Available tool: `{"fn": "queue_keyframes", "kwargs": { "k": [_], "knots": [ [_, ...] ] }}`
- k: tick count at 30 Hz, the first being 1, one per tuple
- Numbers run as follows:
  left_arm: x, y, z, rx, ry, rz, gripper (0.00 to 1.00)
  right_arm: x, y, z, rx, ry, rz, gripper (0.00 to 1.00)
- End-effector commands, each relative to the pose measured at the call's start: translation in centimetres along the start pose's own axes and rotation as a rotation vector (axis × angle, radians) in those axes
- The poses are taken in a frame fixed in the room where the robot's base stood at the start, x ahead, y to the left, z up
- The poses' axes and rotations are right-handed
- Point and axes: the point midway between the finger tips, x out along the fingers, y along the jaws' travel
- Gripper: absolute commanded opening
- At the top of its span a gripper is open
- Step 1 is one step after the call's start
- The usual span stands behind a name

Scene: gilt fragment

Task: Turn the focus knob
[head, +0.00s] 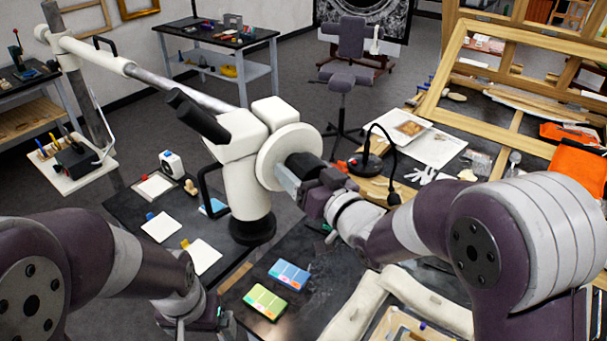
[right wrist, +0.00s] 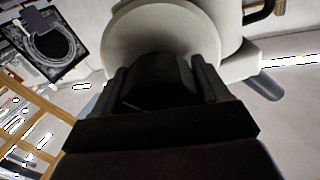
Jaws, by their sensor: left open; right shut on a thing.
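The white stereo microscope (head: 245,165) hangs on a boom arm over the dark table, with black eyepieces at its upper left. A white disc (head: 287,152) is on its right side, with the black focus knob (head: 302,167) sticking out of it. My right gripper (head: 290,176) is shut on the knob from the right. In the right wrist view the dark knob (right wrist: 160,78) sits between the two fingers, in front of the pale disc (right wrist: 160,35). My left gripper (head: 200,325) is low at the bottom left, apart from the microscope; its fingertips are hard to make out.
White cards (head: 203,255) and green and blue boxes (head: 266,301) lie on the dark table. A black gooseneck lamp (head: 366,162) stands right of the microscope. A wooden frame (head: 515,120) and orange cloth (head: 578,170) are at the right. Padded cream bolsters (head: 430,300) lie at the front.

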Motion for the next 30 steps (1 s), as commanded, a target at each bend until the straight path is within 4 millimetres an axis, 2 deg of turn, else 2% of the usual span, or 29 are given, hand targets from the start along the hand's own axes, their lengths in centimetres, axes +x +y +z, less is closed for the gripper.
{"fn": "queue_keyframes", "kwargs": {
  "k": [15,30],
  "knots": [
    [1.23,0.00,0.14,0.000,0.000,0.000,0.97,0.02,-0.15,0.03,0.282,0.000,-0.003,0.44],
    [1.30,0.00,0.16,0.000,0.000,0.000,0.97,0.02,-0.17,-0.04,0.323,0.000,-0.002,0.44]
  ]
}}
